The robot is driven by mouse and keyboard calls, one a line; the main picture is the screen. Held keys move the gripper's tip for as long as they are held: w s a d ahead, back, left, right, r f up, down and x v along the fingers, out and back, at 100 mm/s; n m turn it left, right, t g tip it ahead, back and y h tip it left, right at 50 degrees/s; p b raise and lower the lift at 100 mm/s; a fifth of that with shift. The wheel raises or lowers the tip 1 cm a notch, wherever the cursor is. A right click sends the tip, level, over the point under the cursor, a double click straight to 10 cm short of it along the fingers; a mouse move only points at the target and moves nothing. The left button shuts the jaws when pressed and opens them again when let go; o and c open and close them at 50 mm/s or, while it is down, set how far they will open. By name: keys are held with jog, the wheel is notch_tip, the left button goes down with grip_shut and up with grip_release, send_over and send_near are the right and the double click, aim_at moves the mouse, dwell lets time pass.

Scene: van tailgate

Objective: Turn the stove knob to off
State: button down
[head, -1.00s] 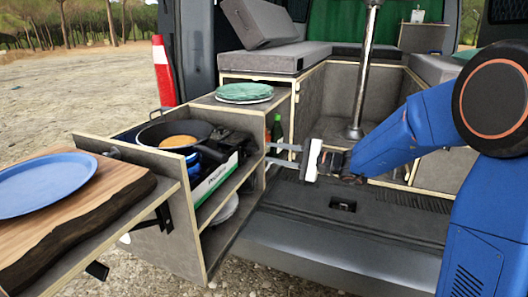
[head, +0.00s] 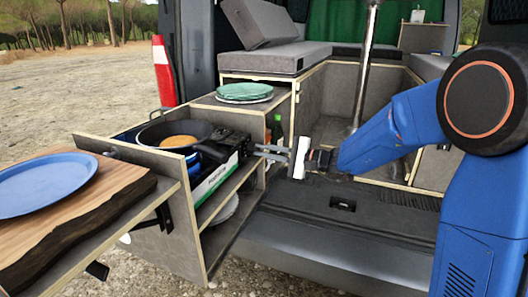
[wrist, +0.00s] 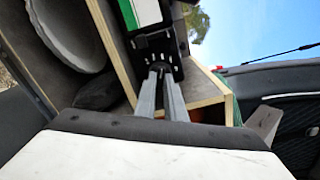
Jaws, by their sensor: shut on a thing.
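The portable stove (head: 232,139) is black and sits on a green and white box in the pull-out kitchen unit. Its dark end faces my gripper (head: 257,151). In the wrist view the stove's end (wrist: 158,45) is at the top, and the fingertips of my gripper (wrist: 160,68) meet there. The two grey fingers are shut on the stove knob, which they mostly hide. I cannot read the knob's angle. A black frying pan (head: 158,139) with a pancake (head: 178,141) sits on the stove.
The green and white box (head: 212,180) is under the stove. The wooden shelf unit (head: 247,180) closely surrounds it, with a plate on the lower shelf. A stack of green plates (head: 245,91) stands on the counter behind.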

jog(key=shift+m, duration=0.3)
jog(key=m, duration=0.6)
jog(key=shift+f, duration=0.1)
jog(key=m, duration=0.6)
jog(key=shift+m, duration=0.4)
jog(key=c, duration=1.8)
grip_release()
jog(key=v, duration=1.7)
jog(key=shift+s+d, duration=0.1)
jog(key=shift+d, duration=0.1)
